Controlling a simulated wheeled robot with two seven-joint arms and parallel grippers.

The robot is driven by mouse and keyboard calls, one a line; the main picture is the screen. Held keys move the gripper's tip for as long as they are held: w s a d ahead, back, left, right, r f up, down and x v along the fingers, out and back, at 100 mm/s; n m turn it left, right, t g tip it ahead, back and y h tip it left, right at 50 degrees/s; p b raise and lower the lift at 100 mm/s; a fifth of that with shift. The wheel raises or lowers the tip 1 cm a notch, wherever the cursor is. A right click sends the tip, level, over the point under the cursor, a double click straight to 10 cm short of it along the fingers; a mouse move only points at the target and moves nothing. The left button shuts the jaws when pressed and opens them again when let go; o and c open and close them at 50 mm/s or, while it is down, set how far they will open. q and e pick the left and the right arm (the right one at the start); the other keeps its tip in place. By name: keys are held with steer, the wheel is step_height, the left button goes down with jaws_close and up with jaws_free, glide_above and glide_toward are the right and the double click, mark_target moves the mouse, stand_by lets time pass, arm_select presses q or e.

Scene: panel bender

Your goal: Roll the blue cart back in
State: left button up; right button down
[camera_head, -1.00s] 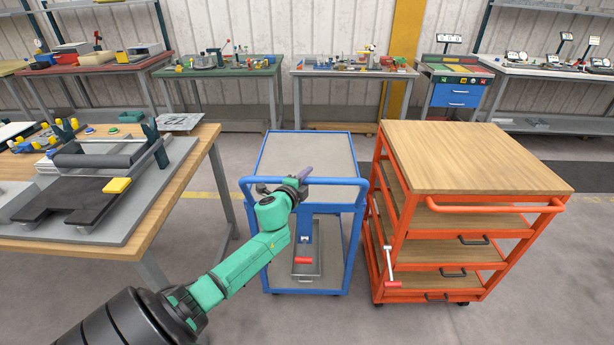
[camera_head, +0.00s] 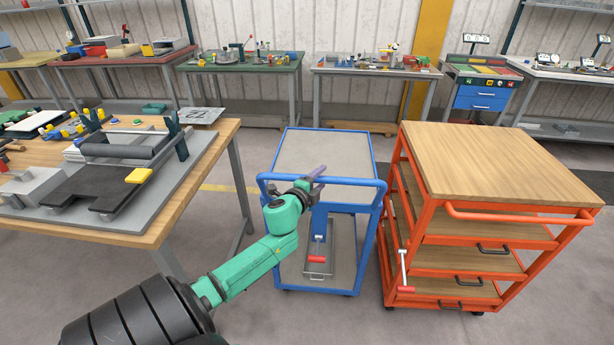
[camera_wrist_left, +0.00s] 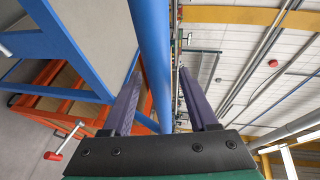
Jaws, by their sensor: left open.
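The blue cart (camera_head: 284,218) stands on the floor between the wooden workbench and the orange cart. It has a grey top, a lower shelf and a blue push handle (camera_head: 345,182) facing me. My left gripper (camera_head: 315,178) is at the left part of this handle. In the left wrist view the two dark fingers of my left gripper (camera_wrist_left: 160,95) are apart, and the blue handle bar (camera_wrist_left: 150,45) runs between them, close to the left finger. I cannot tell whether it touches. My right gripper is not in view.
An orange cart (camera_head: 500,170) with a wooden top stands close to the right. The workbench (camera_head: 215,150) with a bending device stands to the left. Free floor (camera_head: 228,255) shows between bench and blue cart. More benches (camera_head: 245,70) line the back wall.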

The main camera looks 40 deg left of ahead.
arm_select(q)
steer(key=v, duration=1.1)
steer(key=shift+r, duration=0.15)
